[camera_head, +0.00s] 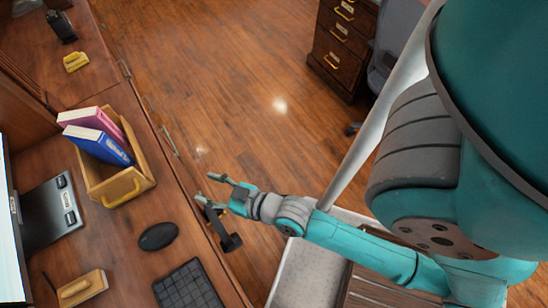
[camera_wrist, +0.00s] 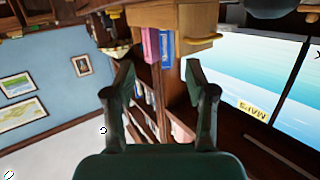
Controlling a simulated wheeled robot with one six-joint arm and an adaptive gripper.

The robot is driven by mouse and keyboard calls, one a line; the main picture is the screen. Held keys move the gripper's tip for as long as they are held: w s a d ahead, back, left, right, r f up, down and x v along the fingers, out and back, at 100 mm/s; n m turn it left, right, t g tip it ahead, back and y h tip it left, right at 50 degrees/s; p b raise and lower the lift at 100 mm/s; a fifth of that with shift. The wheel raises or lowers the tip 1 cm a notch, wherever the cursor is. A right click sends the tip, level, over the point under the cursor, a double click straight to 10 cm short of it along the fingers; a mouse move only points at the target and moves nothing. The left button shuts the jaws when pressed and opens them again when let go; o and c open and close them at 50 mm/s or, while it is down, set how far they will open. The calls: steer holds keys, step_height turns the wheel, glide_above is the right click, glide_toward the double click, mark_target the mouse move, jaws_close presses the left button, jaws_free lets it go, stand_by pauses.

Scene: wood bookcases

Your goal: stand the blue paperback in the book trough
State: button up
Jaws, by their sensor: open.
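The blue paperback (camera_head: 98,145) stands in the wooden book trough (camera_head: 140,180), spine and top edge showing, its lower part hidden by the trough wall. A pink book (camera_head: 105,122) stands beside it in the trough. In the wrist view, which looks upside down, the blue paperback (camera_wrist: 167,48), the pink book (camera_wrist: 150,45) and the trough (camera_wrist: 200,28) show beyond the fingers. My gripper (camera_head: 210,190) is open and empty, to the right of the trough and apart from it, near the desk's edge. Its two fingers also spread in the wrist view (camera_wrist: 160,72).
The desk (camera_head: 125,250) also holds a black mouse (camera_head: 158,236), a keyboard (camera_head: 188,287), a monitor (camera_head: 10,225) and a wooden block with a yellow handle (camera_head: 82,288). A drawer cabinet (camera_head: 342,45) stands across the floor. The wood floor between is clear.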

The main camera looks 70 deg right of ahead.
steer(key=s+r, duration=0.2)
steer(key=s, duration=0.8)
steer(key=s+a+r+g, duration=0.1)
steer(key=s+r, duration=0.1)
steer(key=s, duration=0.9)
steer(key=shift+r+n, duration=0.3)
steer(key=shift+a, duration=0.1)
